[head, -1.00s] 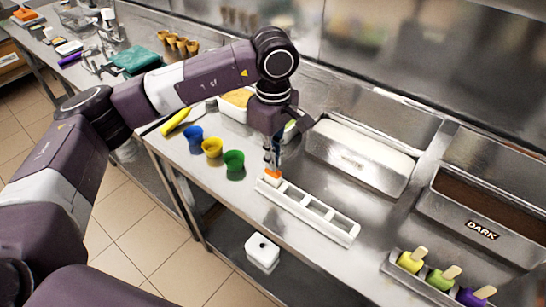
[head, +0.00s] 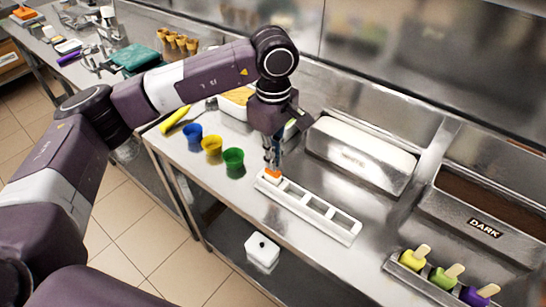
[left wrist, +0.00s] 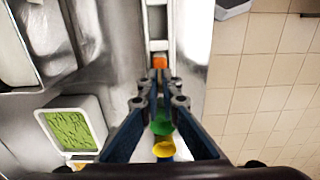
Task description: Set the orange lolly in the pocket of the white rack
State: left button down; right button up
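The white rack (head: 318,222) lies on the steel counter, a long frame with several square pockets in a row. The orange lolly (head: 273,174) is at the pocket on the rack's left end, upright, with its lower part hidden by the rim. My left gripper (head: 272,160) points down over that end, its fingers closed around the lolly's stick. In the left wrist view the orange lolly (left wrist: 159,61) shows just past the fingertips (left wrist: 159,78), in line with the rack (left wrist: 157,44). I cannot tell how deep it sits. My right gripper is out of view.
Blue (head: 192,137), yellow (head: 212,149) and green (head: 233,162) cups stand left of the rack. A white tub (head: 360,160) is behind it. A DARK tub (head: 490,215) and a metal holder with yellow, green and purple lollies (head: 425,282) are at the right.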

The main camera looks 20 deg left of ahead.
pick_arm(q)
jog(key=shift+f+b, duration=0.3)
jog(key=shift+b, duration=0.25)
dwell(0.5)
dwell(0.4)
jog(key=c, duration=2.1)
grip_release()
notch_tip(320, 180, up, 12)
jog(key=shift+r, duration=0.1)
